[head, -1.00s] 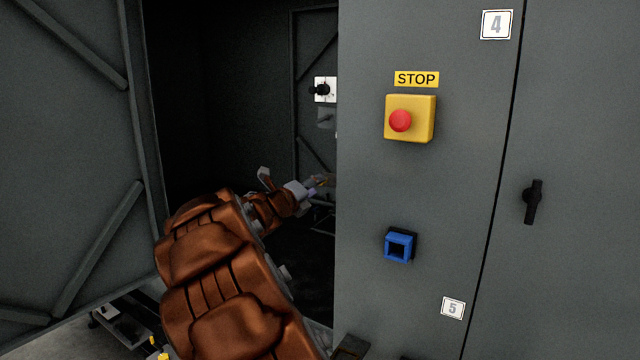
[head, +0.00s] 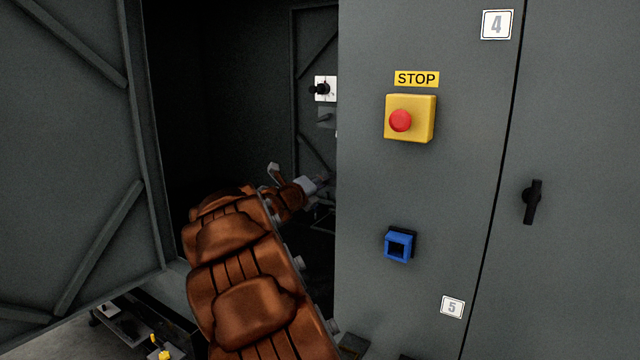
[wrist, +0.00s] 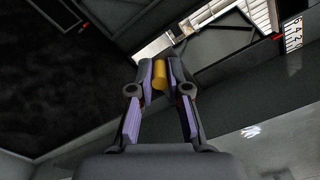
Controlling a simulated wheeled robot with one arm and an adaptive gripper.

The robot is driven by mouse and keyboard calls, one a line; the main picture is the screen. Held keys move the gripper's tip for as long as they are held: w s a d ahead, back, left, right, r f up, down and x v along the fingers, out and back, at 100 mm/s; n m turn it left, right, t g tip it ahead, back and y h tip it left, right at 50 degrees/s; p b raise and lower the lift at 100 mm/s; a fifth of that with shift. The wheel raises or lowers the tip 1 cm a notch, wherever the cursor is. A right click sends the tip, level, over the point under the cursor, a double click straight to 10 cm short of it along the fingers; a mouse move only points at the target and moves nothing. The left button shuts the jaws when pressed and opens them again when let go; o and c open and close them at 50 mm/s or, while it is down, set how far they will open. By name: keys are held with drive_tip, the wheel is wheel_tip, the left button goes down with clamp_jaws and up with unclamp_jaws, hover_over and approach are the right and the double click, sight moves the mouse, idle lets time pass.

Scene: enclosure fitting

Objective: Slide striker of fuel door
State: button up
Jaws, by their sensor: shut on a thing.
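In the wrist view, my gripper (wrist: 160,78) is shut on a small yellow cylinder (wrist: 159,74), held between the two fingertips. It may be the striker's knob, but its mounting is hidden by the fingers. In the head view, my gripper (head: 318,182) reaches into the dark enclosure opening, and its tips are at the edge of the grey front panel. The yellow cylinder cannot be made out there. I cannot tell which panel is the fuel door.
The grey front panel (head: 365,190) stands close on the right, with a red stop button (head: 400,121) and a blue square fitting (head: 398,245). An open braced door (head: 70,130) stands on the left. A black handle (head: 533,202) is at far right.

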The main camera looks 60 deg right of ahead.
clamp_jaws()
drive_tip(key=shift+s, duration=0.15)
drive_tip(key=shift+s+r+p, duration=0.1)
drive_tip(key=shift+s+p, duration=0.05)
drive_tip(key=shift+p, duration=0.25)
drive_tip(key=shift+s, duration=0.25)
drive_tip(key=o, duration=0.6)
unclamp_jaws()
drive_tip(key=shift+o, duration=0.2)
